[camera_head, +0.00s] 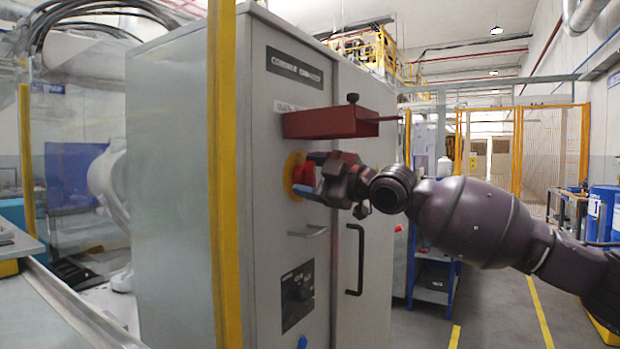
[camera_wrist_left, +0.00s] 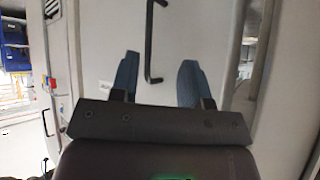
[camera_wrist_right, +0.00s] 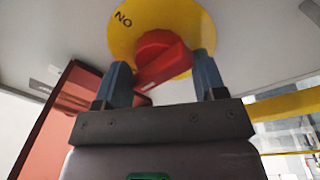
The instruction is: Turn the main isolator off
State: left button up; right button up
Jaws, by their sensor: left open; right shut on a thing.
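The main isolator is a red rotary handle (camera_wrist_right: 165,60) on a round yellow plate (camera_wrist_right: 122,38), on the grey cabinet's front. In the right wrist view the handle lies slanted between my right gripper's blue fingers (camera_wrist_right: 161,62), which are shut on it. Lettering shows on the plate's upper left. In the head view the red handle (camera_head: 306,174) is partly covered by my right gripper (camera_head: 311,174). My left gripper (camera_wrist_left: 160,62) is open and empty in the left wrist view, facing a pale panel; it is not visible in the head view.
A red box (camera_head: 330,122) juts out just above the isolator; it shows left of my right gripper (camera_wrist_right: 68,108). A metal handle (camera_head: 309,231) and a black door handle (camera_head: 355,260) sit below. A yellow post (camera_head: 223,180) stands to the left.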

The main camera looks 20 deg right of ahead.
jog(key=shift+w+f, duration=0.2)
jog(key=shift+f, duration=0.5)
jog(key=o, duration=0.5)
jog(key=shift+d, duration=0.1)
jog(key=shift+o, duration=0.6)
jog(key=shift+d, duration=0.15)
jog(key=shift+r, duration=0.4)
jog(key=v, duration=1)
jog(key=shift+s+d+p, duration=0.15)
jog(key=shift+s+p, duration=0.15)
jog(key=shift+s, duration=0.05)
jog(key=shift+m, duration=0.3)
